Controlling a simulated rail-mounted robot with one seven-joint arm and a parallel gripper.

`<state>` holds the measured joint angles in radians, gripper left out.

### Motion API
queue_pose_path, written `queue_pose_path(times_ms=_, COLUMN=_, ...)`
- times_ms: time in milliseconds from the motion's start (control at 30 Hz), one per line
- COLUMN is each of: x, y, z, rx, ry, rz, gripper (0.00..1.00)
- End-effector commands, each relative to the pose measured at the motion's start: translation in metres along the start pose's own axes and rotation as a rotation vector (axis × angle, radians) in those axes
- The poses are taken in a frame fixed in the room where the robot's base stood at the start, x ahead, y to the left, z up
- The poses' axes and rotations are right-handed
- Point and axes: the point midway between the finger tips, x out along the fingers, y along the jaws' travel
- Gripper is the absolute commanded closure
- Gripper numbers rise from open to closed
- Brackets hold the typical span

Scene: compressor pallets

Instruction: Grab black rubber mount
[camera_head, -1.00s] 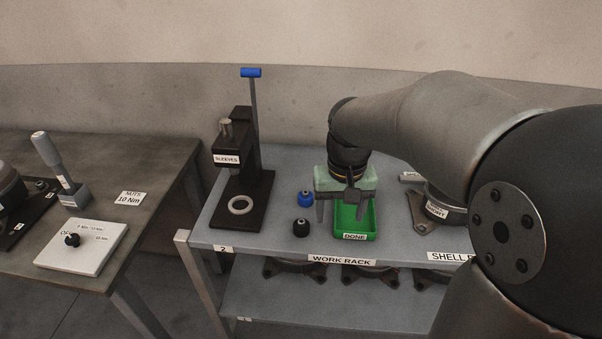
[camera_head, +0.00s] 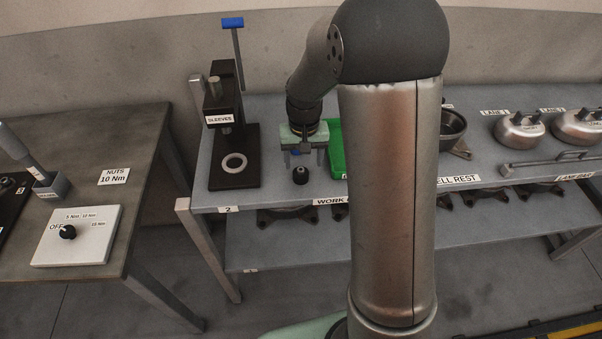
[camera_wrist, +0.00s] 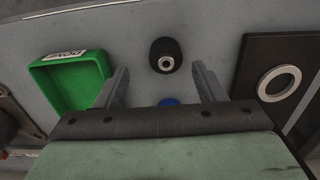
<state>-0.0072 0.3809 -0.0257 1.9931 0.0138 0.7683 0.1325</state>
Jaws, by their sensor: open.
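The black rubber mount (camera_head: 300,175) stands on the work rack, a short black cylinder with a metal centre. In the wrist view the mount (camera_wrist: 166,55) lies ahead of and between my two open fingers, not touched by them. My gripper (camera_head: 304,158) is open and empty, close above the rack and just behind the mount in the head view. In the wrist view my gripper (camera_wrist: 163,78) spans a gap wider than the mount. A blue mount (camera_wrist: 169,102) shows partly between the fingers, nearer the palm; the palm hides part of it.
A green DONE tray (camera_wrist: 75,85) stands beside one finger in the wrist view. A black press (camera_head: 233,165) marked SLEEVES, with a light ring (camera_head: 233,163) on its base, stands left of my gripper.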

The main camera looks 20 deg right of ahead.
Motion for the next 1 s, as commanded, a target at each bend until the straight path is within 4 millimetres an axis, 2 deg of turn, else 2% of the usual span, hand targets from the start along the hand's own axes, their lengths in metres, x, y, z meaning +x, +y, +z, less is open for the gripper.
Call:
queue_pose_path(times_ms=400, x=0.049, y=-0.007, z=-0.003, rx=-0.001, ry=-0.002, rz=0.000, gripper=0.37)
queue_pose_path(times_ms=667, x=0.052, y=-0.007, z=-0.004, rx=-0.001, ry=0.001, rz=0.000, gripper=0.37)
queue_pose_path(times_ms=700, x=0.052, y=-0.007, z=-0.004, rx=-0.001, ry=0.001, rz=0.000, gripper=0.42)
queue_pose_path(times_ms=800, x=0.052, y=-0.007, z=-0.004, rx=-0.001, ry=0.001, rz=0.000, gripper=0.70)
queue_pose_path(times_ms=867, x=0.052, y=-0.007, z=-0.004, rx=-0.001, ry=0.001, rz=0.000, gripper=0.85)
queue_pose_path(times_ms=1000, x=0.052, y=-0.007, z=-0.004, rx=-0.001, ry=0.001, rz=0.000, gripper=0.85)
